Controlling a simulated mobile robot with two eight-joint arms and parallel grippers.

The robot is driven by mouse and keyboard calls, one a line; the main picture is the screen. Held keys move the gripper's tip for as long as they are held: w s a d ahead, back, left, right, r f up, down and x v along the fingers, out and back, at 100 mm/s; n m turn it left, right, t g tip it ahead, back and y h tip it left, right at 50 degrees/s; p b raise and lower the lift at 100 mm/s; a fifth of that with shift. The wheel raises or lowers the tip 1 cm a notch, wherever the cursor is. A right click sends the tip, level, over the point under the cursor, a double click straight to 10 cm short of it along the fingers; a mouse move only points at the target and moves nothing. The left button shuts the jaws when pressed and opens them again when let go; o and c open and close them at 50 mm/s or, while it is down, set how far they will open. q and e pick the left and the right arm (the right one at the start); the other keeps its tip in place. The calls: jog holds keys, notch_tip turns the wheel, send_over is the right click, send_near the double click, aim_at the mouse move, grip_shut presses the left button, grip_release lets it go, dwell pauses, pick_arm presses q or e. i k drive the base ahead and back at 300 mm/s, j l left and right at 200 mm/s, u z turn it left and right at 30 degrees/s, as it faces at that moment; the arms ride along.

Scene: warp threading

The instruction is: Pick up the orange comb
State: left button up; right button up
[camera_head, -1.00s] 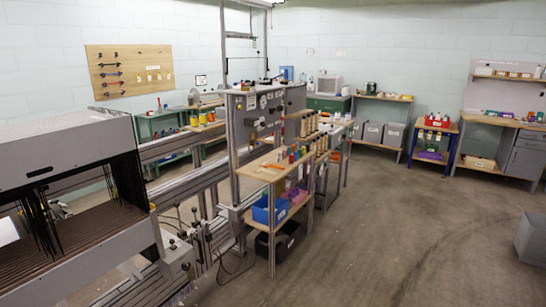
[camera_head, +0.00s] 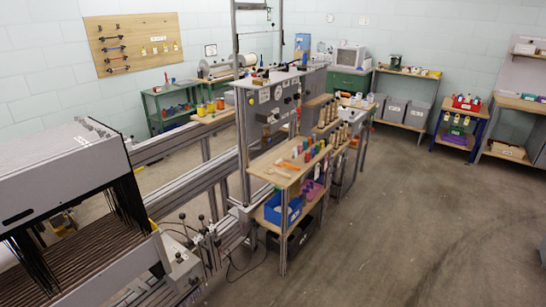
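A small orange item (camera_head: 289,165), which looks like the orange comb, lies flat on the light wooden top (camera_head: 266,169) of a small shelf unit beside the grey machine frame. It is too small to make out any teeth. Neither of my grippers is in view.
Coloured spools (camera_head: 308,149) stand behind the orange item on the same unit. A blue bin (camera_head: 283,209) sits on the shelf below. The loom (camera_head: 60,180) and its rails fill the left. Open concrete floor (camera_head: 390,230) lies to the right.

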aim_at(280, 163)
jog(key=i+l+u, duration=0.15)
jog(key=i, duration=0.4)
jog(key=i+l+u, duration=0.15)
jog(key=i, duration=0.45)
jog(key=i+l+u, duration=0.15)
jog(key=i, duration=0.4)
jog(key=i+l+u, duration=0.15)
jog(key=i+l, duration=0.25)
jog(key=i+l+u, duration=0.15)
jog(key=i+l, duration=0.25)
jog(key=i, duration=0.2)
